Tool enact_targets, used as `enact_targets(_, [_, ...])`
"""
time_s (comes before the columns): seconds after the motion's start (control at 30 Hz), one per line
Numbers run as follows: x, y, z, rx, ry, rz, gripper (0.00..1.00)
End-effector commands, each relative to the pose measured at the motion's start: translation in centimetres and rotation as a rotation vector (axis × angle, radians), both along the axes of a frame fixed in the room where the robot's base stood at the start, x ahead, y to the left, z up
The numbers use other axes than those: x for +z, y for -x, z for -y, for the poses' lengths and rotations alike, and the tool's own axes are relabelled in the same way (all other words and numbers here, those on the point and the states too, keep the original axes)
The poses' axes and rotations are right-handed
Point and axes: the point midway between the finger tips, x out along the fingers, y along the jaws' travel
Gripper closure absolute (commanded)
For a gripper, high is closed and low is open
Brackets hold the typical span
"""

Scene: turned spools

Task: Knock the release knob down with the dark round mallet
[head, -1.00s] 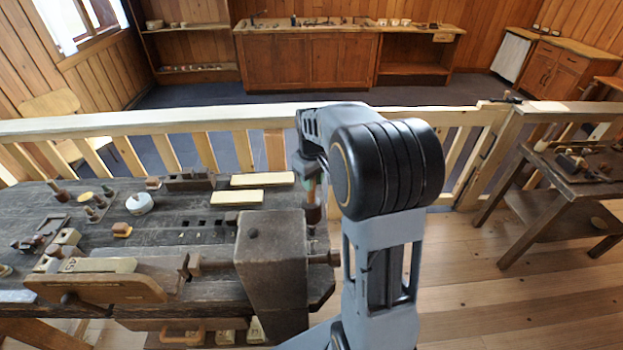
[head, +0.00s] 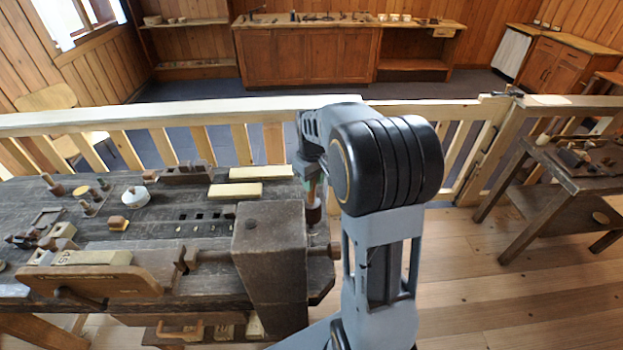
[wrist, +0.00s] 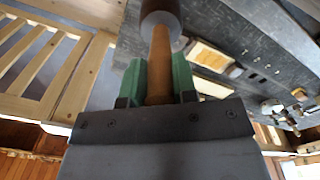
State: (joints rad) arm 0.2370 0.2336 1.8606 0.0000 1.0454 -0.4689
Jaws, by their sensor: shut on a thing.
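My gripper (wrist: 158,78) is shut on the wooden handle (wrist: 159,58) of the mallet, which lies between its two green fingers in the wrist view. The mallet's dark round head (wrist: 161,14) is at the top edge there. In the head view my gripper (head: 311,180) points down, partly hidden by my arm, and the mallet's head (head: 314,212) hangs beside the right end of the workbench. I cannot tell for certain which part is the release knob.
The workbench (head: 190,220) carries a white round pot (head: 136,197), pale bars (head: 235,190) and several small wooden pieces. A wooden railing (head: 190,117) runs behind it. A second table (head: 570,175) stands at the right. The floor between them (head: 480,270) is clear.

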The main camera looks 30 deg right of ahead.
Motion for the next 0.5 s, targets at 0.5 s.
enact_targets(0.5, [0.18, 0.06, 0.01, 0.0, 0.0, -0.003, 1.0])
